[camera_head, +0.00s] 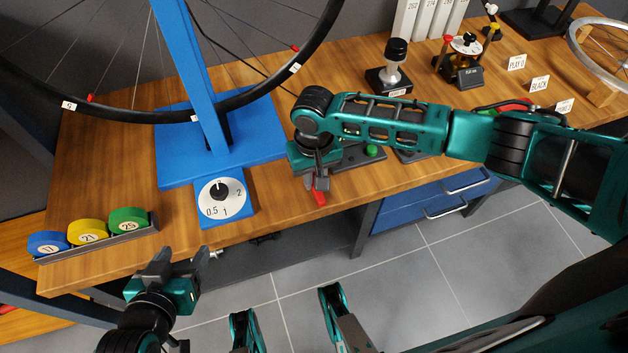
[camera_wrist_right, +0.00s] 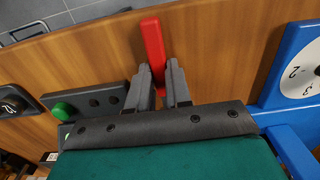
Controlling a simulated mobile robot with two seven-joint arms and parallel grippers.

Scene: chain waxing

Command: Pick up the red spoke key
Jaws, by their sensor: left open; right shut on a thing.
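The red spoke key (camera_wrist_right: 153,50) is a red bar that shows between and beyond the fingertips of my right gripper (camera_wrist_right: 163,78) in the right wrist view. That gripper is shut on it. In the head view the red key (camera_head: 320,197) pokes out below my right gripper (camera_head: 318,180), near the front edge of the wooden bench (camera_head: 270,210). I cannot tell whether the key still touches the bench. My left gripper (camera_head: 170,258) is open and empty, in front of the bench's front edge at lower left.
A blue wheel stand (camera_head: 175,171) with a white dial (camera_head: 222,198) stands left of my right gripper. A rack (camera_head: 100,242) of blue, yellow and green discs sits at the front left. A dark board with a green button (camera_head: 371,151) lies just right of my right gripper.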

